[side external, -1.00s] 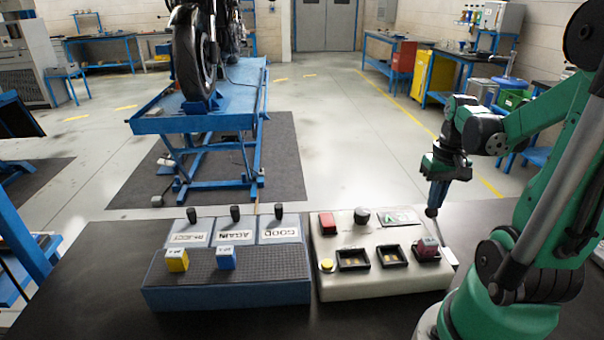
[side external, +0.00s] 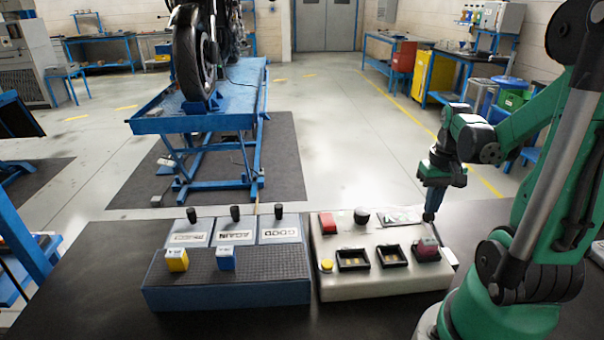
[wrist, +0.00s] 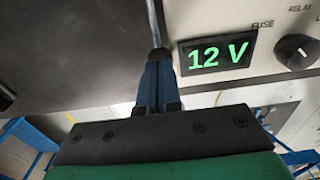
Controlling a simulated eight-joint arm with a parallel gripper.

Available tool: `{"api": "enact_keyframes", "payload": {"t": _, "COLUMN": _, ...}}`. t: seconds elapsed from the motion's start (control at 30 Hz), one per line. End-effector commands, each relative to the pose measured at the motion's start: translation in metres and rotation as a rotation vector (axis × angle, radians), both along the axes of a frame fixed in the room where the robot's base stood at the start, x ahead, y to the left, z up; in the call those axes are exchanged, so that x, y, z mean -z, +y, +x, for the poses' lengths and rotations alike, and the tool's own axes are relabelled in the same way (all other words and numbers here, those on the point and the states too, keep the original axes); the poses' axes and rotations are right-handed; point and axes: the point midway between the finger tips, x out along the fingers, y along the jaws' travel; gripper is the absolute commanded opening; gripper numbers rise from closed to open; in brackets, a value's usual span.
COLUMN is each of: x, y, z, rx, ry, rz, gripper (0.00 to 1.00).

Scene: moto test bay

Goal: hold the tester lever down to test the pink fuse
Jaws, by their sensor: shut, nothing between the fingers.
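The cream tester (side external: 380,284) stands on the dark bench. The pink fuse (side external: 427,249), a dark pink block, sits at its right end, beside two black-framed sockets. A pale piece, apparently the lever (side external: 449,258), sticks out along the tester's right side. In the wrist view a grey rod, probably the same lever (wrist: 152,20), runs up from just beyond my fingertips; whether they touch it I cannot tell. My gripper (side external: 428,220) is shut and empty, pointing down at the tester's back right corner; it also shows in the wrist view (wrist: 157,55). The display (wrist: 217,54) reads "12 V".
The tester also carries a red block (side external: 328,222), a black knob (side external: 362,216) and a yellow button (side external: 326,265). To its left, a blue rack (side external: 225,292) holds a yellow block (side external: 177,260) and a blue block (side external: 226,258). Bare bench lies in front.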

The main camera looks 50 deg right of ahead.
Motion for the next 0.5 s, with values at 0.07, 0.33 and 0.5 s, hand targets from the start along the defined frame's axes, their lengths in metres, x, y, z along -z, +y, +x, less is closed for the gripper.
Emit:
{"api": "enact_keyframes", "payload": {"t": 0.07, "x": 0.0016, "y": -0.0002, "z": 0.0004, "rx": 0.000, "ry": 0.000, "rz": 0.000, "gripper": 0.00}}
{"api": "enact_keyframes", "payload": {"t": 0.33, "x": 0.0017, "y": -0.0002, "z": 0.0004, "rx": 0.000, "ry": 0.000, "rz": 0.000, "gripper": 0.00}}
{"api": "enact_keyframes", "payload": {"t": 0.5, "x": 0.0045, "y": -0.0007, "z": 0.0008, "rx": 0.000, "ry": 0.000, "rz": 0.000, "gripper": 0.00}}
